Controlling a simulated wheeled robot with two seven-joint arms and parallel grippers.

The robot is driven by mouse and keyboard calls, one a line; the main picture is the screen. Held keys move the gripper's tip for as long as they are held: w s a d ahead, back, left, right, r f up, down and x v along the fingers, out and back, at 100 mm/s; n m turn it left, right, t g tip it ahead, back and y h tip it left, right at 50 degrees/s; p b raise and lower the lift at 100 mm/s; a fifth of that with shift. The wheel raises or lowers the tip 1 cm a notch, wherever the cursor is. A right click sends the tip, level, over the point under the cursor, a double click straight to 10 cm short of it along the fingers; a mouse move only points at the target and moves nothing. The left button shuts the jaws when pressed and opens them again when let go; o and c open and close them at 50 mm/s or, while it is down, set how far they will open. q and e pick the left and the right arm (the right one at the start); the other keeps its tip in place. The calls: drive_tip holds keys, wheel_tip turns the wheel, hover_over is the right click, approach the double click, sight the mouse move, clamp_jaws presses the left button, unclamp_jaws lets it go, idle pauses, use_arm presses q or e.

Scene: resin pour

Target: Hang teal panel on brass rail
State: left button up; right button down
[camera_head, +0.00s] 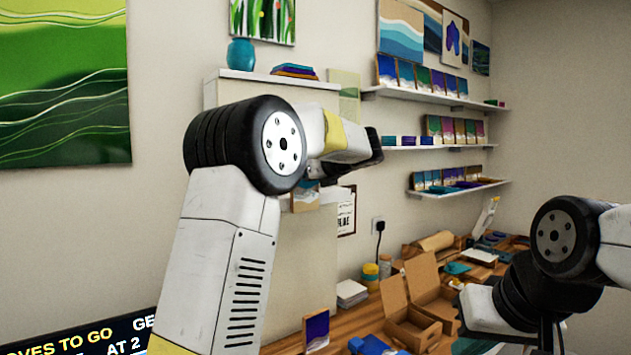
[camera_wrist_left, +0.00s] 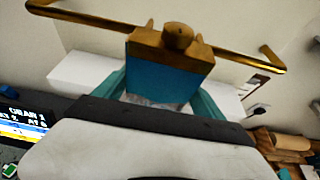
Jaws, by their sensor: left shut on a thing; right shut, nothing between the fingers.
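The teal panel (camera_wrist_left: 168,78) shows in the left wrist view, with a wooden top edge and a round knob. My left gripper (camera_wrist_left: 163,100) is shut on its lower part. The brass rail (camera_wrist_left: 245,60) runs across the top of that view. The panel's wooden top overlaps the rail's middle; I cannot tell whether they touch. In the head view my left arm hides most of the panel and rail area, and the left fingertips are hidden. My right gripper (camera_head: 468,322) is low at the right over the bench, shut and empty; its fingertips are hard to make out.
A wooden bench (camera_head: 365,318) holds open cardboard boxes (camera_head: 415,300), jars and a small purple panel (camera_head: 317,330). Wall shelves (camera_head: 430,97) with several small panels are at the back right. A white ledge (camera_head: 275,77) carries a blue vase (camera_head: 240,54).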

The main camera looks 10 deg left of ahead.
use_arm(q)
drive_tip(key=shift+f, duration=0.1)
drive_tip(key=o, duration=1.3)
drive_tip(key=shift+o, duration=0.2)
drive_tip(key=v, duration=0.7)
drive_tip(key=s+a+f+n+g+h, duration=0.25)
drive_tip(key=s+f+n, duration=0.2)
drive_tip(key=s, duration=0.35)
drive_tip(key=s+a+f+n+g+h, duration=0.1)
drive_tip(key=s+a+f+n+h, duration=0.25)
drive_tip(key=s+n, duration=0.35)
drive_tip(key=s+d+f+n+h, duration=0.2)
drive_tip(key=s+f+n, duration=0.4)
drive_tip(key=s, duration=0.4)
drive_tip(key=s+d+f+n+h, duration=0.2)
drive_tip(key=s+f+n, duration=0.4)
drive_tip(key=s+n, duration=0.3)
drive_tip(key=shift+s+d+h, duration=0.15)
drive_tip(key=shift+s+h, duration=0.75)
drive_tip(key=shift+s, duration=0.1)
